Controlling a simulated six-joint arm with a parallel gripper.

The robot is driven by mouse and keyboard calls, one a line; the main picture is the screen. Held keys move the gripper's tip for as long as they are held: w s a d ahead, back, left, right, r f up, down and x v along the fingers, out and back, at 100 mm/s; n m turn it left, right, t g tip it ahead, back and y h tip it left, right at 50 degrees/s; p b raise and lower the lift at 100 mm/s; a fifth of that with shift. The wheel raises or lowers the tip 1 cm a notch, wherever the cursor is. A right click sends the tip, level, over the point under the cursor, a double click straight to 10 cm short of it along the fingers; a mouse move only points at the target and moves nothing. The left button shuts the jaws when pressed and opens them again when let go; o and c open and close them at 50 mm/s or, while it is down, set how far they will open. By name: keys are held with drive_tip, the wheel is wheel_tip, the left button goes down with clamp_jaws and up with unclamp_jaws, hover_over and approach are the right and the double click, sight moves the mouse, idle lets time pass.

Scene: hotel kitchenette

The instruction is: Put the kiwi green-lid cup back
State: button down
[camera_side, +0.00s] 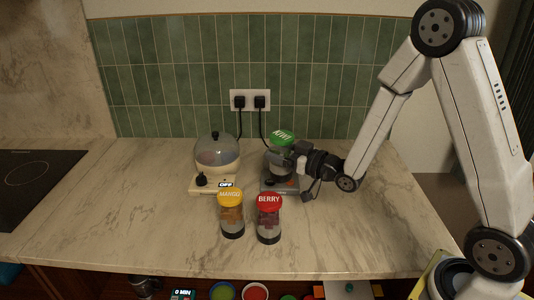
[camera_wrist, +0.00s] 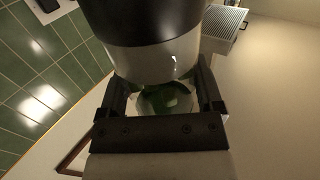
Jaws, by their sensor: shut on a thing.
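The kiwi cup (camera_side: 281,138) has a green lid marked KIWI and a clear body. It stands about upright at or just over a grey blender base (camera_side: 280,188); I cannot tell whether it touches the base. My gripper (camera_side: 291,160) reaches in from the right and is shut on the cup's body. In the wrist view the cup (camera_wrist: 155,62) fills the space between the two dark fingers of my gripper (camera_wrist: 161,88), with green showing through its clear part. My gripper hides part of the cup's lower body in the side view.
A yellow-lid mango cup (camera_side: 231,215) and a red-lid berry cup (camera_side: 269,218) stand in front. A cooker with a clear dome (camera_side: 216,155) and an OFF label stands left of the base. Sockets with plugs (camera_side: 250,100) are behind.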

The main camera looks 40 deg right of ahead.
drive_tip(key=s+d+r+n+g+y, duration=0.1)
drive_tip(key=d+r+n+g+y, duration=0.2)
drive_tip(key=d, duration=0.7)
wheel_tip(320, 180, up, 5)
drive_tip(key=n+y, duration=0.2)
drive_tip(key=y, duration=0.2)
drive_tip(key=w+d+f, duration=0.2)
drive_tip(key=w+f, duration=0.6)
drive_tip(key=w, duration=0.4)
drive_tip(key=shift+w+d+f, duration=0.2)
drive_tip(key=shift+w+f, duration=0.05)
drive_tip(key=shift+f, duration=0.05)
